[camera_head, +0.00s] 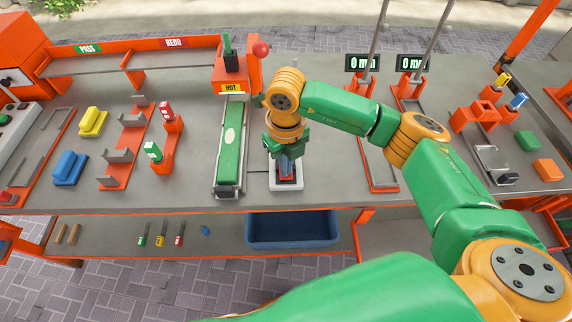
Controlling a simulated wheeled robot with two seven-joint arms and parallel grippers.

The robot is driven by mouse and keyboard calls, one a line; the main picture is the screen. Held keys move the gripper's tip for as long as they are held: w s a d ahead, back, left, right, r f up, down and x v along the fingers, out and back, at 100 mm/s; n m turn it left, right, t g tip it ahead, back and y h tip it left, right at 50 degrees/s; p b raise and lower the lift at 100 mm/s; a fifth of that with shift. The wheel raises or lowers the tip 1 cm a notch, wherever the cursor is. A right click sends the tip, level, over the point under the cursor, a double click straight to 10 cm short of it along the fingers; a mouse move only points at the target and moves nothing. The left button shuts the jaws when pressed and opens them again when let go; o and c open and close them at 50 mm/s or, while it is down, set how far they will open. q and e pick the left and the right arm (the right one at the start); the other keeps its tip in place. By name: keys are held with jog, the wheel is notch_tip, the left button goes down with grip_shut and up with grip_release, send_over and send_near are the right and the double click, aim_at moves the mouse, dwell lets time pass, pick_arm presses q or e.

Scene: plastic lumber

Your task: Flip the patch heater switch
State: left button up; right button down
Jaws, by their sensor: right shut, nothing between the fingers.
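The patch heater appears to be the orange unit (236,76) with a yellow HOT label at the back middle of the table. A green lever (227,44) and a red ball (261,49) show at its top; which of them is the switch I cannot tell. My right gripper (287,172) is shut and points down over a small grey-white tray (285,187) in front of the heater. Something red and dark shows at the fingertips, partly hidden by the gripper. My left gripper is not in view.
A green plank (230,150) lies in a metal channel left of my right gripper. Yellow (93,122) and blue (69,168) blocks and an orange rack (126,150) stand further left. Two posts with displays (362,62) stand to the right. A blue bin (292,230) sits on the lower shelf.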

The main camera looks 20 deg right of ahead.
notch_tip(320, 180, up, 7)
jog(key=p, duration=0.4)
jog(key=shift+p, duration=0.4)
